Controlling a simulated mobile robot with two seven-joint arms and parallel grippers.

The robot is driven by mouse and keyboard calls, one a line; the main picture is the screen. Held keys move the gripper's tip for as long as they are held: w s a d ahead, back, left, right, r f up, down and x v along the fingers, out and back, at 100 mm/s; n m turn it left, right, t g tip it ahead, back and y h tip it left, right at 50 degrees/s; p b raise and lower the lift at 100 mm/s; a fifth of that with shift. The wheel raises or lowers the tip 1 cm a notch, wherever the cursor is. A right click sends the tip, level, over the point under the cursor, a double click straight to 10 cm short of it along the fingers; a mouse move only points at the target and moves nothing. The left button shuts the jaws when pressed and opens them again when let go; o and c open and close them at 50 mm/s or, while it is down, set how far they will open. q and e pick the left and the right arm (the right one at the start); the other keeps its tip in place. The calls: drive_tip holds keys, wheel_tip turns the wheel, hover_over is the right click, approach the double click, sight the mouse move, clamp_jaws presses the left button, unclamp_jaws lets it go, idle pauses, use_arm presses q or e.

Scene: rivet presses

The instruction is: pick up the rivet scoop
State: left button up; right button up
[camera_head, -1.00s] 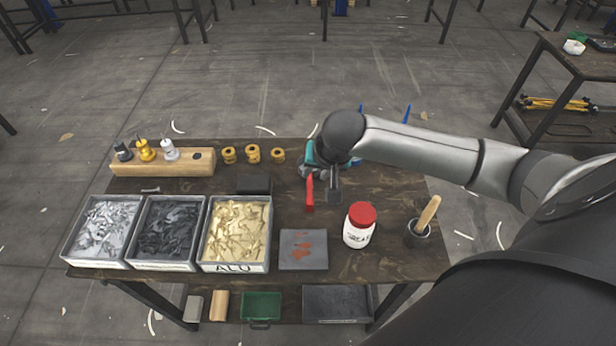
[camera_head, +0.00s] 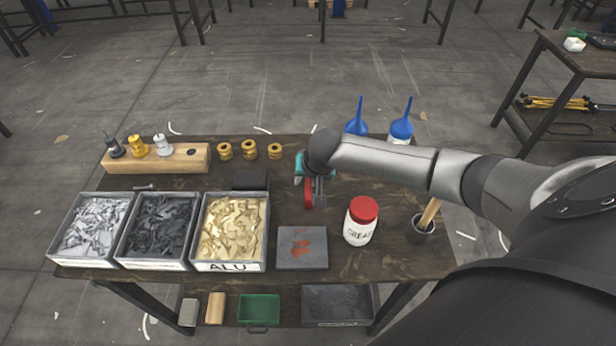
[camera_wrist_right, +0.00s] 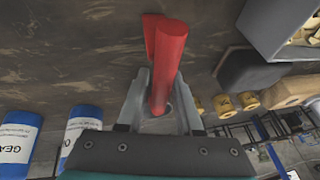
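A red-handled tool (camera_head: 308,194) is at my right gripper (camera_head: 319,190), just behind the grey plate on the table; I take it for the rivet scoop, but no scoop bowl shows clearly. In the right wrist view the red handle (camera_wrist_right: 167,65) runs between the two fingers of the right gripper (camera_wrist_right: 161,85), one finger close on each side. A second red part shows behind it. Whether the fingers press on the handle cannot be told. My left gripper is in neither view.
Trays of silver, dark and gold pieces (camera_head: 231,267) stand at the left. A grey plate (camera_head: 302,262), a red-lidded grease jar (camera_head: 360,232) and a dark cup (camera_head: 419,232) are at the front. Blue-nozzled bottles (camera_head: 401,128) and brass spools (camera_head: 250,150) stand at the back.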

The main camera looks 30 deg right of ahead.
drive_tip(key=shift+w+f, duration=0.1)
drive_tip(key=shift+f, duration=0.1)
drive_tip(key=shift+c, duration=0.2)
clamp_jaws()
